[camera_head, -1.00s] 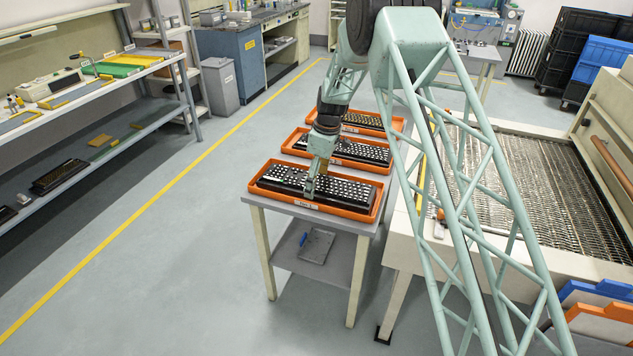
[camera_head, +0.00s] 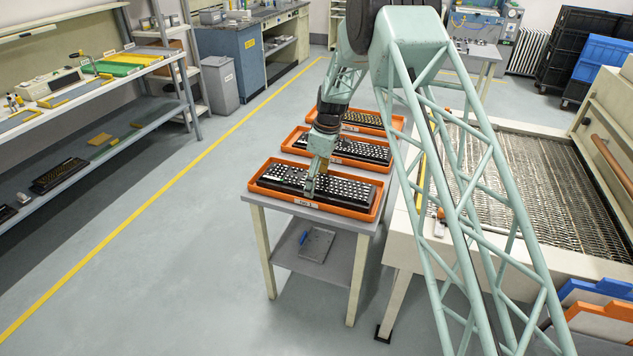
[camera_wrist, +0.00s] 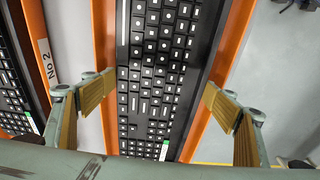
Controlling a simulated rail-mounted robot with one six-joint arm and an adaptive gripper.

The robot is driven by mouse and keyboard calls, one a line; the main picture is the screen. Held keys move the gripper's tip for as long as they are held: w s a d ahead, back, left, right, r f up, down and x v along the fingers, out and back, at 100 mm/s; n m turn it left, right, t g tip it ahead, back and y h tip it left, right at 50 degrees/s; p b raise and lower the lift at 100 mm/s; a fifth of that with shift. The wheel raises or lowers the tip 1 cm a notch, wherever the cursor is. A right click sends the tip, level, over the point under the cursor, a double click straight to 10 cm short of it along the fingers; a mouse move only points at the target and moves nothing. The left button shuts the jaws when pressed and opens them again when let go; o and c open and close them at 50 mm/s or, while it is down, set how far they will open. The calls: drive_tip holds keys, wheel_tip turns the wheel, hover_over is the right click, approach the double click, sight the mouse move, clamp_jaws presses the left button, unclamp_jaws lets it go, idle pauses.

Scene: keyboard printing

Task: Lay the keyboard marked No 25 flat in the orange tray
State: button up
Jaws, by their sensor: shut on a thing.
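My gripper (camera_head: 309,190) is at this keyboard, over the tray. In the wrist view its yellow-padded fingers (camera_wrist: 158,97) stand on either long side, shut on the keyboard; the exact contact is hard to see. The near tray's label is too small to read, and I see no number on the keyboard.
Two more orange trays with keyboards, a middle one (camera_head: 291,145) and a far one (camera_head: 398,127), stand behind on the same table. A neighbouring tray's label (camera_wrist: 45,52) reads "No 2", perhaps cut off. A conveyor-like machine (camera_head: 530,170) stands right; open floor lies left.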

drive_tip(key=shift+f, duration=0.25)
idle(0.6)
drive_tip(key=o, duration=1.2)
drive_tip(key=shift+r, duration=0.1)
drive_tip(key=shift+r+p, duration=0.95)
drive_tip(key=shift+r, duration=2.45)
